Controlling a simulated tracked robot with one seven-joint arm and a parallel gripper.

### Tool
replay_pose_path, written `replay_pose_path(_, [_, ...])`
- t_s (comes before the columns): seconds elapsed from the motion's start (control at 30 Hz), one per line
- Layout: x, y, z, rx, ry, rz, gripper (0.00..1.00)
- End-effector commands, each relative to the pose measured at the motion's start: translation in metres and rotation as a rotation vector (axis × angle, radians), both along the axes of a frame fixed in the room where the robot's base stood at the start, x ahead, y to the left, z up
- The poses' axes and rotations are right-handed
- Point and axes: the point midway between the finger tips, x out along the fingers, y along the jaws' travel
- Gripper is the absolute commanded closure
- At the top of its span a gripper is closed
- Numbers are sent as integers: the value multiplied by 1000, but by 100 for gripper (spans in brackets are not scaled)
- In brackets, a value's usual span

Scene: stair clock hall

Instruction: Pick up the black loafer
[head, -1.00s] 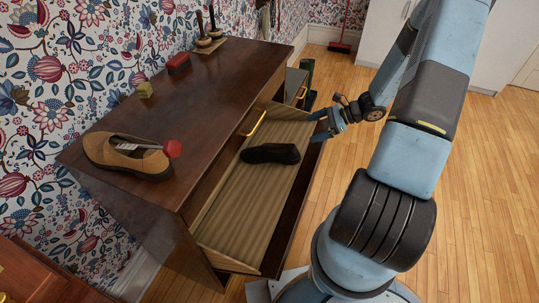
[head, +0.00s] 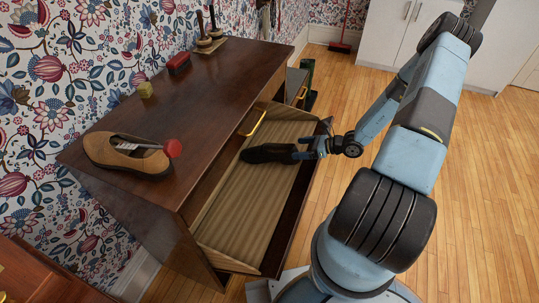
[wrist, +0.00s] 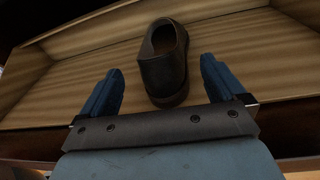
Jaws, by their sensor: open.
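The black loafer (head: 268,153) lies in the open drawer (head: 245,205) of a dark wooden dresser. My gripper (head: 306,148) is at the loafer's right end in the head view. Gaps show between the fingers and the shoe. The drawer's front panel is partly hidden by my gripper in the wrist view.
On the dresser top (head: 215,95) are a tan shoe (head: 125,155) with a red-knobbed tool in it, a red brush (head: 179,65), a small yellow block (head: 145,90) and dark-handled items (head: 206,35). Floor (head: 480,190) to the right is clear.

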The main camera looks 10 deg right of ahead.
Motion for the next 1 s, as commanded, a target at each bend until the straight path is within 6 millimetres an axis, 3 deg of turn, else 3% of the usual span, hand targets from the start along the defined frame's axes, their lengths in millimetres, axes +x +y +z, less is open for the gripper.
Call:
replay_pose_path(0.13, [7,14,-7,0,1,0,3])
replay_pose_path(0.47, [17,28,-13,0,-1,0,3])
replay_pose_path(0.73, [34,55,-26,0,-1,1,3])
replay_pose_path(1.0, [37,59,-28,-1,-1,-1,3])
